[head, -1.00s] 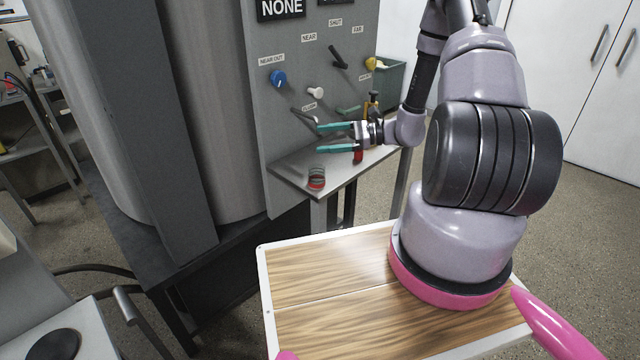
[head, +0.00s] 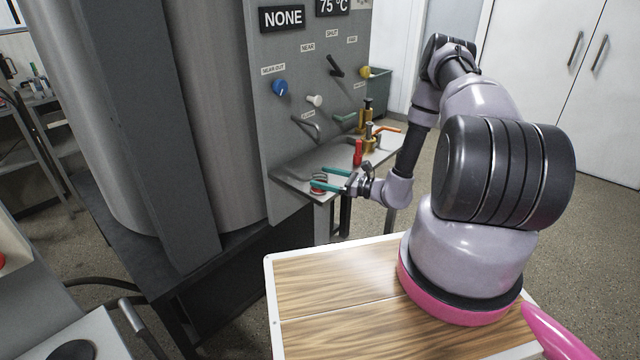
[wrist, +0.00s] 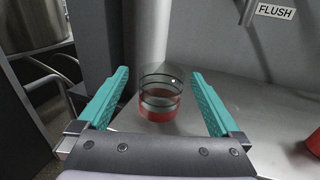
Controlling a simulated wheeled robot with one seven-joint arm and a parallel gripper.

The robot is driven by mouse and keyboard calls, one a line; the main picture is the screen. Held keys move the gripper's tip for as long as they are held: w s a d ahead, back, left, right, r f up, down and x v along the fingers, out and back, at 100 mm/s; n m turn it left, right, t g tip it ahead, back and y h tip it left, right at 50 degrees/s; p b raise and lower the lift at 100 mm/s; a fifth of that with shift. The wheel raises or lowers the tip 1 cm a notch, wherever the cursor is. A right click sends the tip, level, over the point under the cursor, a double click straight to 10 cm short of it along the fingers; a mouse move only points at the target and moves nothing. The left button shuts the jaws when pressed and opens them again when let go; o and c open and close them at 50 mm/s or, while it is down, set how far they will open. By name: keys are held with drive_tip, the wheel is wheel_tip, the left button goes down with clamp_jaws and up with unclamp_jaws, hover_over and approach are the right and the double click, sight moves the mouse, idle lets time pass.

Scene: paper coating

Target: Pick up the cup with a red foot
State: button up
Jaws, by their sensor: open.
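The cup with a red foot (wrist: 158,108) is a clear, short cup with dark rings and a red base. It stands upright on the grey metal shelf. In the wrist view it lies between and beyond the teal fingers of my gripper (wrist: 160,100), with space on both sides. In the head view the cup (head: 318,188) is at the shelf's front left corner, partly hidden by the fingers. My gripper (head: 330,180) is open and reaches toward it from the right, holding nothing.
The shelf (head: 292,176) juts from a grey panel with a blue knob (head: 280,87), a white knob and levers. A red object (head: 358,152) and brass valves stand farther right on the shelf. A wood-topped surface (head: 330,290) lies in front.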

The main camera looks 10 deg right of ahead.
sight(313, 173)
drive_tip(key=x, duration=0.4)
drive_tip(key=shift+w+a+r, duration=0.1)
drive_tip(key=shift+w+a, duration=0.1)
drive_tip(key=shift+w, duration=0.1)
drive_tip(key=c, duration=1.5)
